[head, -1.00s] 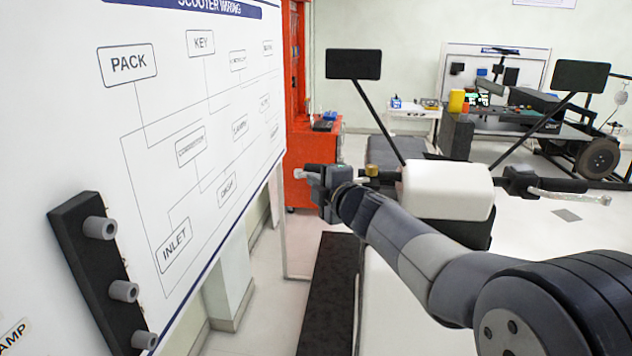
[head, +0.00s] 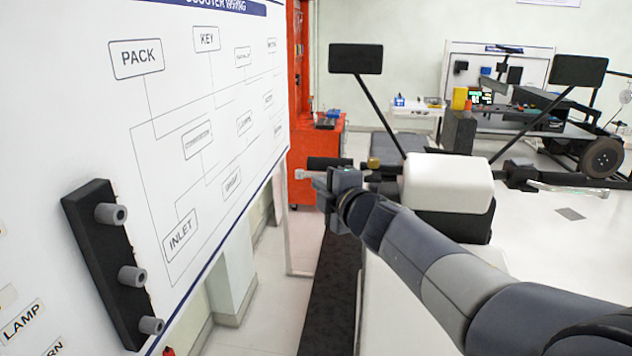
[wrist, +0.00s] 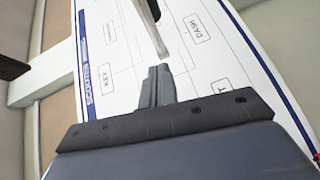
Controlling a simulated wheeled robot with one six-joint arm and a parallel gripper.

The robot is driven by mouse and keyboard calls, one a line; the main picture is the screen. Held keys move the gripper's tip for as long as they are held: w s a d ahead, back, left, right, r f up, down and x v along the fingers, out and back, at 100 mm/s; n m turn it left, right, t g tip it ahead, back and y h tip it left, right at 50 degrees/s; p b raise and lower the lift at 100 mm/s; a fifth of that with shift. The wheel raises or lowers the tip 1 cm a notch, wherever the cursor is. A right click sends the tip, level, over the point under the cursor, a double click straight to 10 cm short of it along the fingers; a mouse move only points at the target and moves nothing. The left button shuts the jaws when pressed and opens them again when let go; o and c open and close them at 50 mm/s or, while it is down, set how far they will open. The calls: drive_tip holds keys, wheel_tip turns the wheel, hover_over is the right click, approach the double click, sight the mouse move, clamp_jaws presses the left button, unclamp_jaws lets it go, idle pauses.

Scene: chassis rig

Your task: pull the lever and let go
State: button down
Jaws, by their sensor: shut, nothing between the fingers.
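The scooter's silver lever shows at the top of the wrist view (wrist: 150,28), with its end just beyond my fingertips. I cannot tell whether they touch. In the head view only the lever's pale tip (head: 301,174) shows, left of my gripper (head: 328,190). The black handlebar grip (head: 328,163) is just above and behind my gripper. In the wrist view my gripper (wrist: 158,75) is shut and empty. The rest of the lever is hidden behind my gripper in the head view.
A white wiring board (head: 225,130) stands close on the left, with a black peg bracket (head: 105,260). The scooter's white front cover (head: 447,182) is right of my gripper. Another silver lever (head: 575,189) is on the far right. A red cabinet (head: 318,150) stands behind.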

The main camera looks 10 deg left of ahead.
drive_tip(key=v, duration=0.6)
drive_tip(key=shift+s+a, duration=0.2)
drive_tip(key=shift+a, duration=0.05)
